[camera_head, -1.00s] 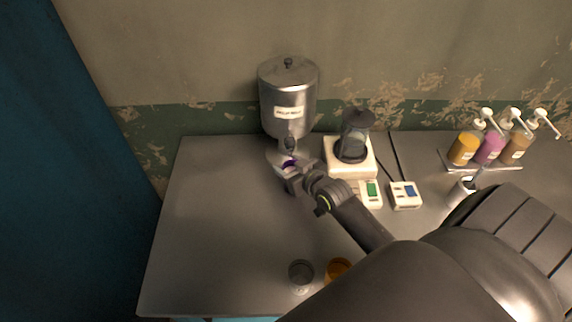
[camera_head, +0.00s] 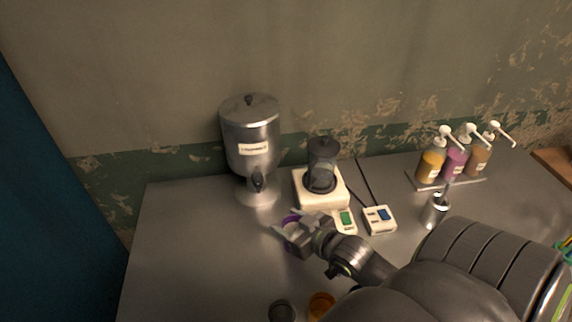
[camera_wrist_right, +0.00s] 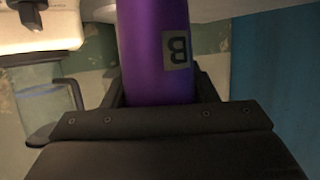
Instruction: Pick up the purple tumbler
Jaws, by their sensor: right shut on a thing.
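The purple tumbler (camera_wrist_right: 150,60) fills the middle of the right wrist view, with a grey label bearing a letter "B" on its side. My right gripper (camera_wrist_right: 158,98) is shut on it, with a finger on either side. In the head view only a purple strip of the tumbler (camera_head: 291,219) shows; the gripper (camera_head: 290,232) hides most of it. Gripper and tumbler are in front of the metal dispenser, apart from its spout. Whether the tumbler's base touches the table cannot be told. My left gripper is not in view.
The metal dispenser (camera_head: 250,135) stands at the back left. A blender (camera_head: 322,175) on a white base and two small meters (camera_head: 379,219) are to its right. Several pump bottles (camera_head: 455,160) are at the right. A metal cup (camera_head: 435,212), grey cup (camera_head: 281,312) and orange cup (camera_head: 320,306) stand nearby. The left table (camera_head: 190,260) is clear.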

